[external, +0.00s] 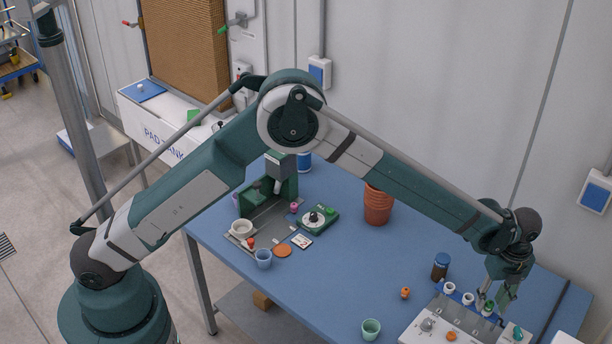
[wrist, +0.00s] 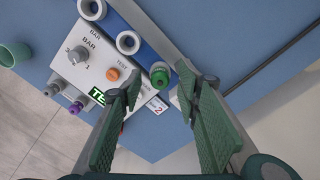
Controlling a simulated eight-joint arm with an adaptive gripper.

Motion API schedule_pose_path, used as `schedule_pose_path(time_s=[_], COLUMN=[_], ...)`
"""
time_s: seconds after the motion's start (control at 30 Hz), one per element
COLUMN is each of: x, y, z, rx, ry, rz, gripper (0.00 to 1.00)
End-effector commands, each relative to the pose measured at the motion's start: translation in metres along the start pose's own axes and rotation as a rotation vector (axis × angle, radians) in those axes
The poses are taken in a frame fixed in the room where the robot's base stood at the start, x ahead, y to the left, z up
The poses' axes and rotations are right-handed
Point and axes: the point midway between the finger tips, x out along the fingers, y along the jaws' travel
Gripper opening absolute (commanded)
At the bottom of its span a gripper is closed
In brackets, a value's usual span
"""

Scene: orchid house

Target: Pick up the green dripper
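The green dripper (external: 488,308) looks like a small green-topped piece at the right end of a row, beside two white ones. In the wrist view the green dripper (wrist: 160,76) sits on a blue rail along the edge of a white test panel. My gripper (external: 496,294) is close above it in the external view. In the wrist view my gripper (wrist: 159,90) is open, with one finger on each side and nothing held. The dripper shows just beyond the fingertips, between them. I cannot tell whether a finger touches it.
The white test panel (external: 425,325) has knobs and an orange button (wrist: 112,73). White drippers (wrist: 128,42) stand next to the green one. A brown bottle (external: 440,266) and an orange piece (external: 405,293) are nearby. A green cup (external: 371,329) stands left. The blue table's middle is clear.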

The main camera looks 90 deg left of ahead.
Motion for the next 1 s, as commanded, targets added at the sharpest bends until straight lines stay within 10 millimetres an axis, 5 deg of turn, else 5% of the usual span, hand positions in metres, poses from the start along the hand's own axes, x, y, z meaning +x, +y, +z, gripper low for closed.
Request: schedule_pose_path(time_s=[0.07, 0.27, 0.73, 1.0], x=[0.000, 0.000, -0.005, -0.032], y=[0.000, 0.000, 0.000, 0.001], z=[0.000, 0.000, 0.000, 0.000], rx=[0.000, 0.000, 0.000, 0.000], ry=[0.000, 0.000, 0.000, 0.000], rz=[0.000, 0.000, 0.000, 0.000], gripper=[0.33, 0.09, 0.09, 0.09])
